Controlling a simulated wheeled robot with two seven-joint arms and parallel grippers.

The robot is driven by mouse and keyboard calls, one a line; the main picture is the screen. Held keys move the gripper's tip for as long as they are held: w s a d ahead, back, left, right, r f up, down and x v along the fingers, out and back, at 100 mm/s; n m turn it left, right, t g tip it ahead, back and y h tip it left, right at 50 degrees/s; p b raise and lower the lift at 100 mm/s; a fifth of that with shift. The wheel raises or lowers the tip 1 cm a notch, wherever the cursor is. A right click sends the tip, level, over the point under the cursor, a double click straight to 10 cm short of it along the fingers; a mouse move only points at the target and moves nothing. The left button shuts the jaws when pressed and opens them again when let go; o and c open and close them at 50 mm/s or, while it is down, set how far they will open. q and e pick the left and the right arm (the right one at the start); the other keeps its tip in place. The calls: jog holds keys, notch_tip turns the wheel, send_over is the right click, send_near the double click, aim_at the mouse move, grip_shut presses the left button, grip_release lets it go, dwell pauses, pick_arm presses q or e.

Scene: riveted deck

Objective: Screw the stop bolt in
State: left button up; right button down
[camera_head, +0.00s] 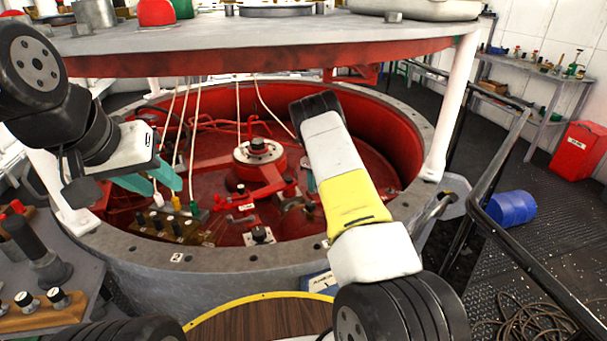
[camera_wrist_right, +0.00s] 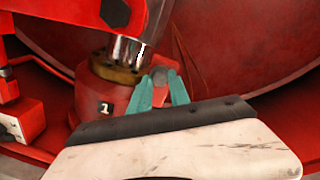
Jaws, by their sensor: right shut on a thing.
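In the right wrist view, my right gripper (camera_wrist_right: 160,88) has its two teal fingers shut on a small grey-and-red piece, apparently the stop bolt (camera_wrist_right: 161,76). Only its end shows between the fingers. I cannot tell whether the bolt sits in a hole. In the head view my right arm hides most of this spot. My left gripper (camera_head: 163,187) has its teal fingers apart and empty, above the left rim of the round red pit.
The grey pit rim (camera_head: 265,253) surrounds a red floor with a central hub (camera_head: 258,152), linkages and hanging white cords. A brass block with plugs (camera_head: 170,228) stands at the left inside. A round plate (camera_head: 280,47) overhangs the pit. A black railing (camera_head: 500,150) runs at the right.

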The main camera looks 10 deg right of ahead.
jog(key=m, duration=0.5)
jog(key=shift+w+r+m, duration=0.2)
jog(key=shift+r+m, duration=0.05)
jog(key=shift+m, duration=0.05)
jog(key=m, duration=0.5)
jog(key=shift+m, duration=0.4)
jog(key=c, duration=1.2)
grip_release()
jog(key=shift+s, duration=0.15)
jog(key=shift+f, duration=0.15)
